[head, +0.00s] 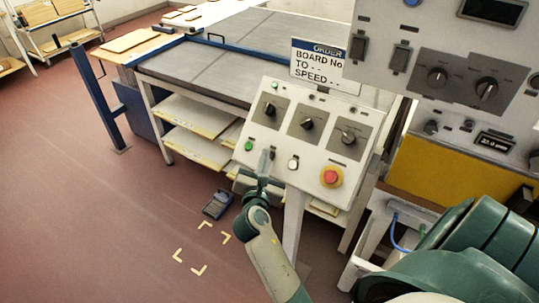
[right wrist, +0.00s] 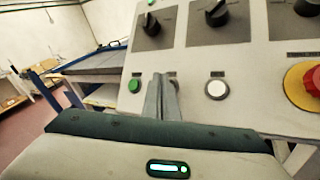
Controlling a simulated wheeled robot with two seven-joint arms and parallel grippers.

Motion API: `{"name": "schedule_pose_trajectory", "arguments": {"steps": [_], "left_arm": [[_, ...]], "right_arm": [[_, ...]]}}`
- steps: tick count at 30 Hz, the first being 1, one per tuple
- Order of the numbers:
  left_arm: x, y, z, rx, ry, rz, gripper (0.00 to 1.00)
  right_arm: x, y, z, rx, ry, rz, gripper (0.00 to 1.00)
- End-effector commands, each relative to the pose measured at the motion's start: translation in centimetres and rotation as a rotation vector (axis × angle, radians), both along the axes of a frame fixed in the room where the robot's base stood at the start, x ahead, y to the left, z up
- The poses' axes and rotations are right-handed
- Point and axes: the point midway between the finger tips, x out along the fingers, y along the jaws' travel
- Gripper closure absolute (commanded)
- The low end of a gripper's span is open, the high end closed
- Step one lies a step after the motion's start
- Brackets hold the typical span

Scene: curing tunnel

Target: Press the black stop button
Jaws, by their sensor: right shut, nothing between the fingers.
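The white control panel (head: 313,120) faces me, with a row of buttons low on its front. A green button (head: 248,146) is at the left, a white button (head: 292,163) further right, and a red mushroom button on a yellow ring (head: 331,177) at the right end. My right gripper (head: 266,160) is shut and empty, its fingertips at the panel between the green and white buttons. The right wrist view shows the shut fingers (right wrist: 161,95) there too. I cannot make out the black stop button; the fingers cover that spot. Whether they touch the panel is unclear.
Dark rotary knobs (head: 307,123) sit above the buttons. A second grey panel (head: 440,70) stands at the upper right. A long grey conveyor table (head: 230,55) lies behind.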

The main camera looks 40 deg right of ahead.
Motion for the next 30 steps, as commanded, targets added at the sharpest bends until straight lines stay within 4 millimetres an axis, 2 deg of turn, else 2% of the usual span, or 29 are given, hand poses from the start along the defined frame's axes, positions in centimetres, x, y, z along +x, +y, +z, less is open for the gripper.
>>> {"name": "schedule_pose_trajectory", "arguments": {"steps": [30], "left_arm": [[0.01,0.02,0.26,0.0,0.0,0.0,0.51]], "right_arm": [[0.3,-0.68,-0.71,0.0,0.0,0.0,1.0]]}}
